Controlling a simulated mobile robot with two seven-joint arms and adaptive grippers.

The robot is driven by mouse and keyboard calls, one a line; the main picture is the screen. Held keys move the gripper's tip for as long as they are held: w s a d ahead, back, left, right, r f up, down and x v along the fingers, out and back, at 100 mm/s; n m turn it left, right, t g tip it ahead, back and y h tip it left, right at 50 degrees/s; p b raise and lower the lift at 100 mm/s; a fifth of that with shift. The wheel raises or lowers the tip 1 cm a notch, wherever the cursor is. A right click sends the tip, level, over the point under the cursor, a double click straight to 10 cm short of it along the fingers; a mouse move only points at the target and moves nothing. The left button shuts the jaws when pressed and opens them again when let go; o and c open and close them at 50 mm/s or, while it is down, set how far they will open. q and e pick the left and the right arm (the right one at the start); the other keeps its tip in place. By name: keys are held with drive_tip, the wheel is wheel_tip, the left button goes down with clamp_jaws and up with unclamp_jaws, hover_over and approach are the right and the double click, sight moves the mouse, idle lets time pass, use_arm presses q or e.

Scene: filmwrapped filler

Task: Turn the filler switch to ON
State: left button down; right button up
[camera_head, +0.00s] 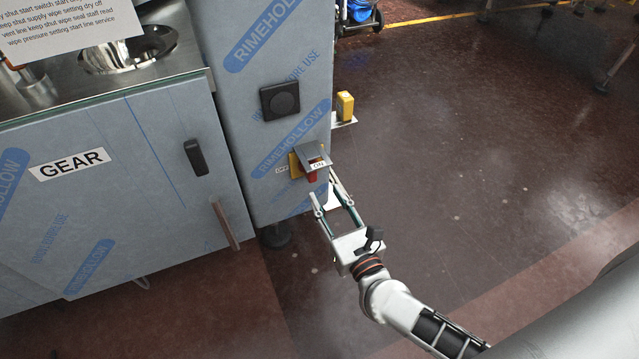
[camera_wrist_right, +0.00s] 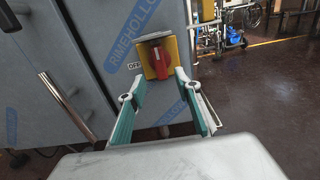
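The filler switch is a red knob (camera_wrist_right: 160,66) on a yellow plate (camera_wrist_right: 148,60), on the film-wrapped cabinet's face. In the wrist view the knob's handle stands near upright, with a slight lean. A grey cover (camera_head: 315,155) juts out above the switch. The OFF label (camera_head: 282,170) is left of the plate and the ON label (camera_head: 318,166) shows towards its right. My right gripper (camera_head: 325,187) is open, with its fingers pointing at the knob. The knob appears between the fingertips; I cannot tell whether they touch it. My left gripper is not in view.
A yellow box (camera_head: 345,105) stands on a small ledge to the right. The GEAR panel (camera_head: 120,185) has a black latch (camera_head: 196,157) and a bar handle (camera_head: 225,225).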

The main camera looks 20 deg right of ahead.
drive_tip(key=shift+s, duration=1.75)
